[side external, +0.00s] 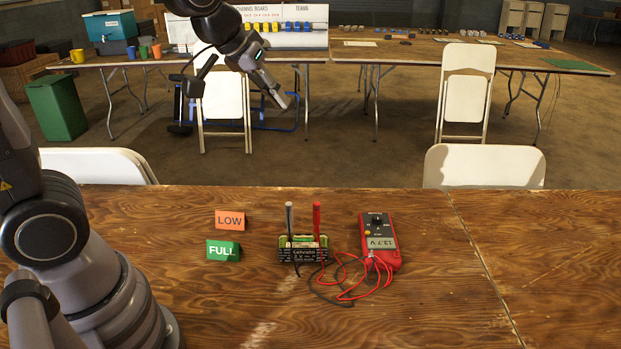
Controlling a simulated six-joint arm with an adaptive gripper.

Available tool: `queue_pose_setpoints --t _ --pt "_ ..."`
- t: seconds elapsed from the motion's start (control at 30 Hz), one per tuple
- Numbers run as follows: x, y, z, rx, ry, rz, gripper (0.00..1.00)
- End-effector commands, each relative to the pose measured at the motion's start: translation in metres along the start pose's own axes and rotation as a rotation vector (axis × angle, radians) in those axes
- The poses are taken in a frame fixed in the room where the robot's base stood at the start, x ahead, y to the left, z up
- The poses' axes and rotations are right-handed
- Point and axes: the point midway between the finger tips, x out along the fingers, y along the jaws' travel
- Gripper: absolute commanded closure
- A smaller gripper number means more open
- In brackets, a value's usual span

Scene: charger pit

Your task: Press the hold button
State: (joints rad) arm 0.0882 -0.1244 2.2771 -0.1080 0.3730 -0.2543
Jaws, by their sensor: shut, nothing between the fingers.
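A red multimeter (394,258) lies on the wooden table, right of centre. Its grey display (381,242) reads about 13.7 V, and a dark dial sits above the display. Small buttons show between the dial and the display, but their labels are too small to read, so I cannot tell which is the hold button. My gripper (284,101) is shut and empty. It hangs in the air, up and to the left of the meter in the picture, well apart from it.
A battery pack (302,254) stands left of the meter with a grey probe (289,220) and a red probe (316,220) upright in it. Red and black leads loop in front. An orange LOW card (230,219) and green FULL card (223,250) stand further left. The right tabletop is clear.

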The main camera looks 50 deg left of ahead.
Motion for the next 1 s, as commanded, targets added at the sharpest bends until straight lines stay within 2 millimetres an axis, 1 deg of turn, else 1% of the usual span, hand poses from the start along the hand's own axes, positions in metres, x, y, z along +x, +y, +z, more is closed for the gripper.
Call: queue_pose_setpoints --t 0.03,0.13,0.27,0.3,0.37,0.4,0.47,0.5,0.6,0.7,0.8,0.9,1.0 --pt "0.023 0.006 -0.009 -0.029 0.0 0.005 1.0" --pt "0.067 0.018 -0.025 -0.098 0.023 0.019 1.0" --pt "0.127 0.03 -0.037 -0.186 0.055 0.032 1.0" --pt "0.146 0.033 -0.038 -0.214 0.065 0.035 1.0" --pt "0.175 0.037 -0.038 -0.253 0.08 0.038 1.0" --pt "0.195 0.039 -0.038 -0.279 0.093 0.041 1.0" --pt "0.221 0.04 -0.035 -0.316 0.109 0.043 1.0" --pt "0.238 0.041 -0.032 -0.337 0.119 0.044 1.0" --pt "0.274 0.041 -0.024 -0.384 0.144 0.046 1.0" --pt "0.299 0.04 -0.016 -0.417 0.165 0.048 1.0" --pt "0.314 0.04 -0.011 -0.438 0.178 0.049 1.0" --pt "0.321 0.039 -0.008 -0.447 0.186 0.05 1.0" --pt "0.322 0.039 -0.008 -0.449 0.188 0.051 1.0"
